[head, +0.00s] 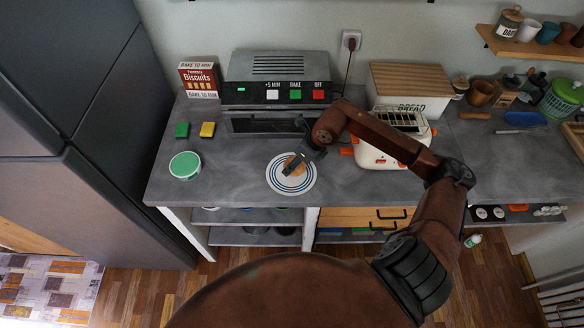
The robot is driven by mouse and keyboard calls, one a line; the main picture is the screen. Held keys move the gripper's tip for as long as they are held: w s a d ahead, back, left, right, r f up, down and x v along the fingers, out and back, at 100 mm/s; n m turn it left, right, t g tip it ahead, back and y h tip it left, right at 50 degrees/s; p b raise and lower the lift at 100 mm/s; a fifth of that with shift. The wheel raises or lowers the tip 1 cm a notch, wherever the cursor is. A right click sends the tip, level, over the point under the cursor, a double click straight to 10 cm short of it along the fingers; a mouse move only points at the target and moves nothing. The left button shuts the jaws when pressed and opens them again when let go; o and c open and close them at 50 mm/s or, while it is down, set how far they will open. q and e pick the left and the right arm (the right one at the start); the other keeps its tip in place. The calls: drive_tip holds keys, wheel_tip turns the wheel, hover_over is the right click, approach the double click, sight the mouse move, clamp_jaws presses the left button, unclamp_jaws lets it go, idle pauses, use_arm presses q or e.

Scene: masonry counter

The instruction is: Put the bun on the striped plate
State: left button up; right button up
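The bun (298,171) is a small tan round at the middle of the striped plate (274,181), seen from above in the head view. The plate is white with blue rings and lies on the grey counter near its front edge. My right gripper (291,165) reaches in from the upper right, its dark fingers at the bun and covering part of it. Whether the fingers grip the bun or stand apart from it is too small to tell. I cannot tell whether the bun rests on the plate or is just above it. My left gripper is out of view.
Behind the plate stands an oven (277,70) with labelled buttons. A white toaster (375,155) stands to the right, beneath my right forearm, with a bread box (408,82) behind. The counter between tub and plate is clear.

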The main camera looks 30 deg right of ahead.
drive_tip(key=shift+w+a+f, duration=0.2)
drive_tip(key=shift+w+f, duration=0.4)
drive_tip(key=shift+f, duration=0.15)
wheel_tip(320, 180, down, 3)
drive_tip(key=shift+w+f+p, duration=0.1)
drive_tip(key=shift+w+p, duration=0.05)
drive_tip(key=shift+p, duration=0.25)
drive_tip(key=shift+f, duration=0.2)
drive_tip(key=o, duration=1.1)
drive_tip(key=shift+r, duration=0.1)
